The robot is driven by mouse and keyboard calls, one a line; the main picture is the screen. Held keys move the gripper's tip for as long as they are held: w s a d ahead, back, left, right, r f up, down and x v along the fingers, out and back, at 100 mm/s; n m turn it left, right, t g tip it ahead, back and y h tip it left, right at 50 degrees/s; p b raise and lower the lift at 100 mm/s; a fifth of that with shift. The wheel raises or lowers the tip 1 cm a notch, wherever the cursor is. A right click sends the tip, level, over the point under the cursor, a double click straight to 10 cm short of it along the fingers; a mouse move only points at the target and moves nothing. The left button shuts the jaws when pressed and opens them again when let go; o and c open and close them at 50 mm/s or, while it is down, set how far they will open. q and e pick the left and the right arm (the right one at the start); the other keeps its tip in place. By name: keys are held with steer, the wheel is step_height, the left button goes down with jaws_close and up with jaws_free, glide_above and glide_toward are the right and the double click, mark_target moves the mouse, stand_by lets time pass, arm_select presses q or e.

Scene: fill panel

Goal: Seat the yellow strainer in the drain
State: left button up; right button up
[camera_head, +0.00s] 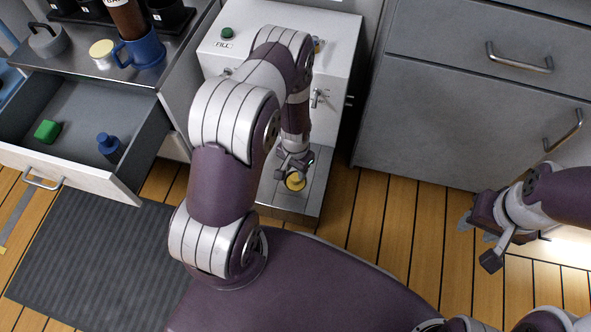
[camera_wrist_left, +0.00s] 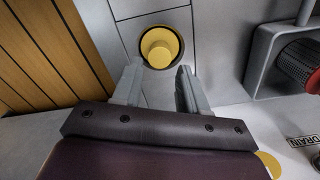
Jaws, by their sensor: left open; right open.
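The yellow strainer (camera_head: 295,181) is on the grey tray (camera_head: 292,207) at the foot of the white fill panel. In the left wrist view the yellow strainer (camera_wrist_left: 159,47) shows as a round disc with a raised knob, within a dark ring on the grey surface. My left gripper (camera_head: 294,168) is open just above it; in the wrist view its fingers (camera_wrist_left: 157,80) are spread, with the strainer just beyond their tips. I cannot tell how deep the strainer sits. My right gripper (camera_head: 478,230) is open and empty, far to the right above the floor.
The white fill panel (camera_head: 335,50) has a green button (camera_head: 227,33) and small taps. A red-ended cylinder (camera_wrist_left: 300,63) sits in a bracket near the DRAIN label (camera_wrist_left: 302,141). An open drawer (camera_head: 80,130) holds a green block and blue-capped bottle. Grey cabinets (camera_head: 450,110) stand right.

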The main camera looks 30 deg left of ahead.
arm_select(q)
step_height(320, 180, up, 20)
steer(key=w+d+p, duration=0.1)
steer(key=d+p, duration=0.1)
steer(key=p, duration=0.1)
steer(key=s+d+r+n+t, duration=0.1)
steer(key=s+d+r+n, duration=0.15)
steer(key=s+r, duration=0.95)
step_height(320, 180, up, 47)
steer(key=w+p, duration=0.2)
steer(key=p, duration=4.3)
steer(key=shift+d+r+m, duration=0.2)
steer(key=shift+d+m, duration=0.2)
steer(key=shift+m, duration=0.05)
arm_select(e)
step_height(320, 180, up, 50)
